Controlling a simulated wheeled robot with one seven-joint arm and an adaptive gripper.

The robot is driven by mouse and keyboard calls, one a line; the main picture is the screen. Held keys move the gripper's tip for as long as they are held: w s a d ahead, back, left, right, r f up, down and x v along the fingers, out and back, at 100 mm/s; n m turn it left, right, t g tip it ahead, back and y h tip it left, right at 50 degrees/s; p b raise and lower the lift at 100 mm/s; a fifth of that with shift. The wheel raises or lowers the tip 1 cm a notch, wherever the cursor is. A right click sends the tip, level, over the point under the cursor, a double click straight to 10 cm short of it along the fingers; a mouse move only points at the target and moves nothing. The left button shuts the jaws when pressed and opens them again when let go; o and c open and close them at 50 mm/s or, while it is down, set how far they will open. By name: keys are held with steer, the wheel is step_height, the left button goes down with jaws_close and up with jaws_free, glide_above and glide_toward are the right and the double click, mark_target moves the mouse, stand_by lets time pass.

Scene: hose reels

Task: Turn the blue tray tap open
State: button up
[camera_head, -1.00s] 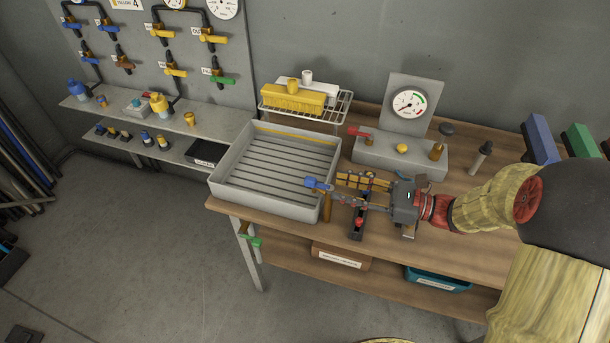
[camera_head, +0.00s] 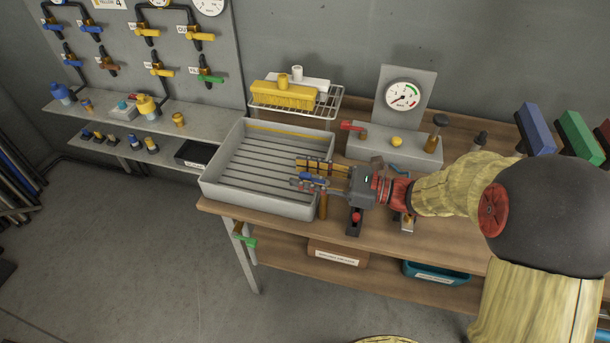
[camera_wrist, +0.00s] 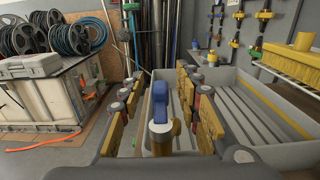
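The blue tray tap (camera_wrist: 160,104) has a blue lever on a brass body. In the wrist view it stands between my two fingers, with a visible gap on each side. In the head view its blue lever (camera_head: 313,180) shows between the fingers, at the right front of the grey ribbed tray (camera_head: 254,199), above a brass post (camera_head: 323,206). My gripper (camera_head: 315,173) is open around the lever, its yellow-padded fingers pointing left over the tray's right edge. No finger visibly touches the lever. Part of the tap is hidden by the near finger.
A gauge block with a red lever (camera_head: 352,126) stands behind my gripper. A small black stand with a red knob (camera_head: 355,218) is just in front of it. The tray's inside is empty.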

steer(key=c, duration=0.3)
jaws_close()
stand_by(0.4)
